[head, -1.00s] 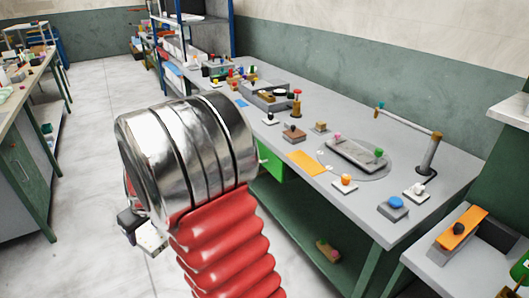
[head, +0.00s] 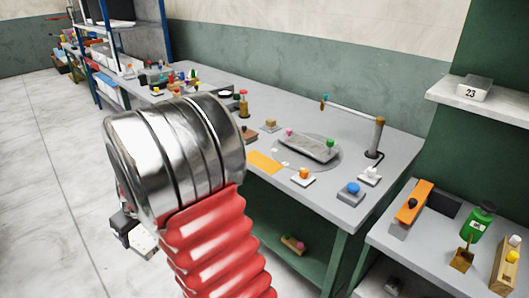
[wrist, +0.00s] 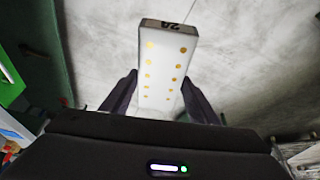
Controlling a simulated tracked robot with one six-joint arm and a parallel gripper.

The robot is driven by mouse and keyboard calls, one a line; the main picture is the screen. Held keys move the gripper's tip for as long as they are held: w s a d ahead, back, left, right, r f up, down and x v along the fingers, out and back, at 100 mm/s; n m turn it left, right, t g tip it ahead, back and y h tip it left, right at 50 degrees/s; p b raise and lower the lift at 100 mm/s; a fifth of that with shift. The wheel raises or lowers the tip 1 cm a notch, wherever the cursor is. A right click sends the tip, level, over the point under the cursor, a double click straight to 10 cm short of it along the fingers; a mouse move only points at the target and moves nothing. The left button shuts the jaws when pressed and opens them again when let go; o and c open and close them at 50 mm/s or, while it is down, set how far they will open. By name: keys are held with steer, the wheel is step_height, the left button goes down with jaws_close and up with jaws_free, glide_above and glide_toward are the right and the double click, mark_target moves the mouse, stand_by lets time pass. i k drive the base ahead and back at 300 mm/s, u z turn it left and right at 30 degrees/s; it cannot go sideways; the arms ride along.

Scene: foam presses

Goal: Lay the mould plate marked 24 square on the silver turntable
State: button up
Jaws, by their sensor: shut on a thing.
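The mould plate (wrist: 162,62) is a pale slab with two rows of orange dots. Its dark end edge reads 24, upside down in the wrist view. My gripper (wrist: 159,78) is shut on it, with one dark finger along each long side.
An orange sheet (head: 264,163), an orange-knobbed block (head: 303,177) and a blue-knobbed block (head: 349,192) lie near the turntable. A post with a bar (head: 377,138) stands behind it. A block marked 23 (head: 474,88) sits on the right shelf. Open floor lies left.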

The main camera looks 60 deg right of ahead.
mark_target(309, 144)
steer(key=u, duration=0.05)
steer(key=k, duration=1.35)
steer(key=z, duration=0.2)
steer(key=i, duration=0.6)
steer(key=z, duration=0.9)
steer(key=i, duration=1.4)
steer(key=z, duration=0.1)
